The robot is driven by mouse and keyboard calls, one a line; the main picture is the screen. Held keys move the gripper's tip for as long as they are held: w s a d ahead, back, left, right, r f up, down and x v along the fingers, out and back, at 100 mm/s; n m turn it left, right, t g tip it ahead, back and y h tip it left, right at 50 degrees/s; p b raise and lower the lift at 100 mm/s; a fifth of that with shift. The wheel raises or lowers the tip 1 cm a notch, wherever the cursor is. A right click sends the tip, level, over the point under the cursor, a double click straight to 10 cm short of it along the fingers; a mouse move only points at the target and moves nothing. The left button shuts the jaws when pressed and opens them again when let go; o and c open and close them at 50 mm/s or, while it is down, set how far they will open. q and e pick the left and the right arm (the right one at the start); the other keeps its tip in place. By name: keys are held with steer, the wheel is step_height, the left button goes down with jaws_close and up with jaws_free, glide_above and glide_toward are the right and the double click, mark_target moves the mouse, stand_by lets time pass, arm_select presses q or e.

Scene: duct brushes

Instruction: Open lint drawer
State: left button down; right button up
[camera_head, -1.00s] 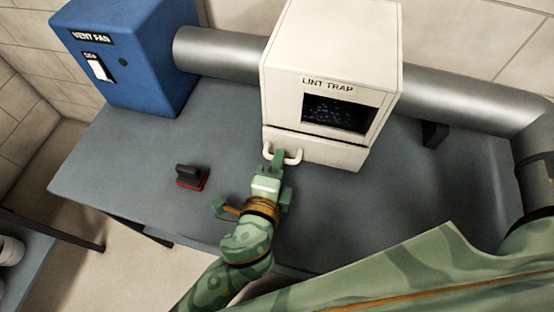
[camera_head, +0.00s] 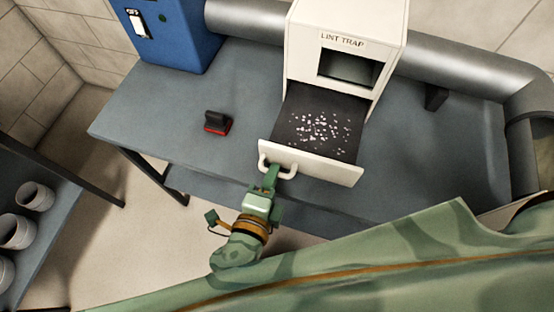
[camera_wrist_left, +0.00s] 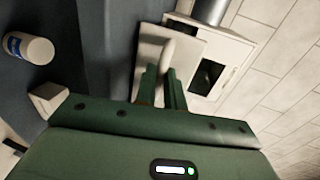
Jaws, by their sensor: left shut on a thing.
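The lint drawer (camera_head: 335,172) is pulled well out of the front of the white lint trap box (camera_head: 352,20). Its dark screen shows, with many pale lint specks (camera_head: 320,130). My left gripper (camera_head: 271,174) is shut on the white drawer handle (camera_head: 289,170) at the left part of the drawer front. In the left wrist view the green fingers (camera_wrist_left: 163,85) are closed at the handle (camera_wrist_left: 168,52), with the white drawer front behind it. My right gripper is not seen.
A black brush with a red base (camera_head: 217,123) stands on the grey table (camera_head: 160,110), left of the drawer. A blue vent fan box (camera_head: 185,35) with a white switch (camera_head: 138,24) stands at back left. Grey ducts (camera_head: 245,20) run behind. White pots (camera_head: 36,196) stand on a lower-left shelf.

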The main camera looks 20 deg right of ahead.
arm_select(q)
steer(key=shift+s+a, duration=0.45)
steer(key=shift+s, duration=0.15)
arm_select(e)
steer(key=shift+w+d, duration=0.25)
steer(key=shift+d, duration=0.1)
arm_select(q)
steer(key=c, duration=1.5)
jaws_free()
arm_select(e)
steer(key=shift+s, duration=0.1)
